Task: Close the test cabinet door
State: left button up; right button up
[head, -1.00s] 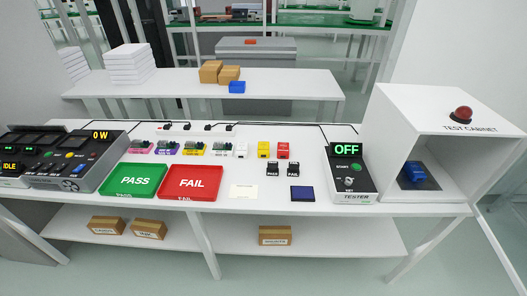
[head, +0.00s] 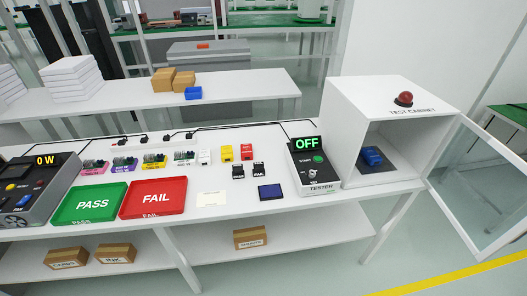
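The white test cabinet (head: 430,107) stands at the right end of the bench, with a red dome lamp (head: 404,98) on its top. Its door (head: 482,187), a white frame with a clear pane, is swung wide open to the right and hangs out past the bench end. A blue object (head: 371,156) sits inside the cabinet on a dark pad. Neither of my grippers shows in the head view.
The tester box (head: 313,172), reading OFF, stands just left of the cabinet. A green PASS tray (head: 90,203) and a red FAIL tray (head: 153,198) lie further left. Bare floor with a yellow line (head: 455,277) is below the door.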

aim_at(519, 232)
jog(key=l+u, duration=0.15)
jog(key=l, duration=1.7)
jog(key=k+l+u, duration=0.1)
jog(key=l, duration=1.8)
